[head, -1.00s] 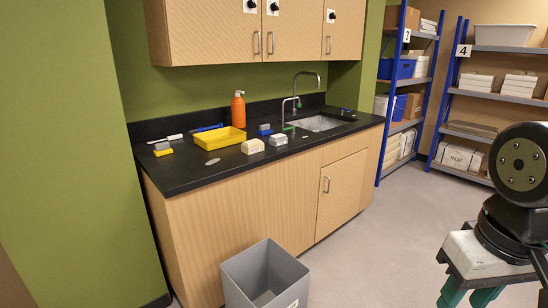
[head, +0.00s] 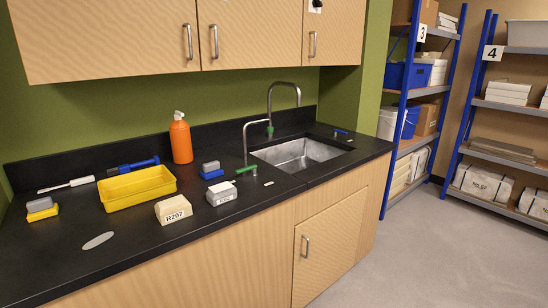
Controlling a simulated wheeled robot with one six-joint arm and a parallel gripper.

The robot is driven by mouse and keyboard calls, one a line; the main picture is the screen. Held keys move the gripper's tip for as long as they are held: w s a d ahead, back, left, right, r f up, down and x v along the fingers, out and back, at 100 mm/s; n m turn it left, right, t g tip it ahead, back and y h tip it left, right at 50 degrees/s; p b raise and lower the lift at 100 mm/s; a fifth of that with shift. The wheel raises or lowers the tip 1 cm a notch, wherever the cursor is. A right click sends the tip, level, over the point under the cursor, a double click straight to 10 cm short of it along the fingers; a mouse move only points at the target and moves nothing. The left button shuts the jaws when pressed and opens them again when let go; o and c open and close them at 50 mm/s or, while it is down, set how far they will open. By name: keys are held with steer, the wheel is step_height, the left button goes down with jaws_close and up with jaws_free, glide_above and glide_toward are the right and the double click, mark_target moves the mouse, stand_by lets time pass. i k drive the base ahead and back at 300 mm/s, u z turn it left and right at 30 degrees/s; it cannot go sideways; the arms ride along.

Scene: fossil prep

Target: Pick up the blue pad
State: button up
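A small pad with a blue base and a grey top, the blue pad (head: 212,174), lies on the black counter. It is right of the yellow tray, below and right of the orange bottle, and behind a pale grey labelled block. Its blue lower part and grey upper part both show, and nothing grips it. My gripper is not in view.
The yellow tray (head: 137,188), orange bottle (head: 181,138), cream block R207 (head: 173,209), pale grey block (head: 221,193) and green-handled tool (head: 246,170) surround the pad. A similar yellow-based pad (head: 42,209) lies far left. The sink (head: 298,154) and tap (head: 270,110) are right; cabinets overhang.

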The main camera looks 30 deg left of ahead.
mark_target(212, 170)
steer(key=i, duration=1.5)
steer(key=u, duration=0.7)
steer(key=i, duration=0.8)
steer(key=u, duration=1.45)
steer(key=i, duration=0.65)
steer(key=u, duration=0.55)
